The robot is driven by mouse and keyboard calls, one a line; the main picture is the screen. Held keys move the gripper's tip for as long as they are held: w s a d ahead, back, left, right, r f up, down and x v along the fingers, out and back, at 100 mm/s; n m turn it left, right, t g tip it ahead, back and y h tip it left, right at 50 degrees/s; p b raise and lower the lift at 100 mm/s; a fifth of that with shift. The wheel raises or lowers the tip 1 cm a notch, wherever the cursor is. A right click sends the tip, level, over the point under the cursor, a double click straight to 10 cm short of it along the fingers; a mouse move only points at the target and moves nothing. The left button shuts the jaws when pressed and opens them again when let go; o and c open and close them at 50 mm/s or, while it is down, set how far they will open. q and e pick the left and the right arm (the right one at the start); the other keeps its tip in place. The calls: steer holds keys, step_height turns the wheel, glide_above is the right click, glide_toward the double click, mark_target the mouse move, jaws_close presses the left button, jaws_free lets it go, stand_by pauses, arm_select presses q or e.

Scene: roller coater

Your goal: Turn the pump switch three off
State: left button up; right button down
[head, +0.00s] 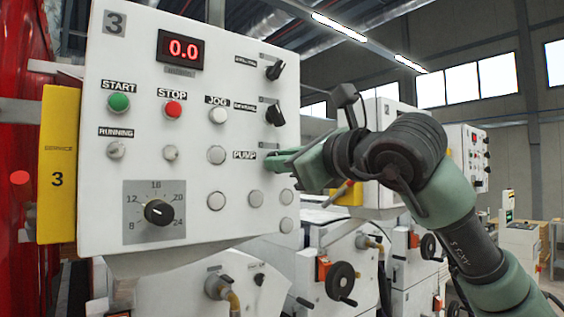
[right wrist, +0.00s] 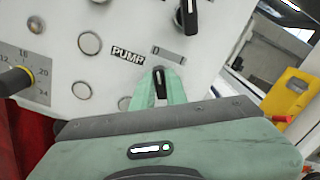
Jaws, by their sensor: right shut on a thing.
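The white control panel (head: 140,75) marked 3 fills the left of the head view. Its pump switch sits right of the PUMP label (head: 244,155). In the head view my right gripper (head: 272,161) reaches it from the right and hides it. In the right wrist view the black pump switch (right wrist: 158,78) shows between the two green fingers of my right gripper (right wrist: 160,88), which are shut on it. The PUMP label (right wrist: 128,55) is just left of it. The switch's exact angle is hard to tell. My left gripper is not in view.
Two more black switches, the upper (head: 274,70) and the lower (head: 275,114), sit above the pump switch. START (head: 119,102) and STOP (head: 173,109) buttons and a dial (head: 158,212) are further left. The display (head: 180,50) reads 0.0. More machines stand behind at right.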

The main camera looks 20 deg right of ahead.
steer(key=shift+f, duration=0.1)
steer(key=c, duration=1.4)
jaws_free()
steer(key=shift+c, duration=0.2)
steer(key=shift+s, duration=0.1)
steer(key=b+v, duration=0.3)
steer(key=v, duration=0.5)
steer(key=shift+b, duration=0.4)
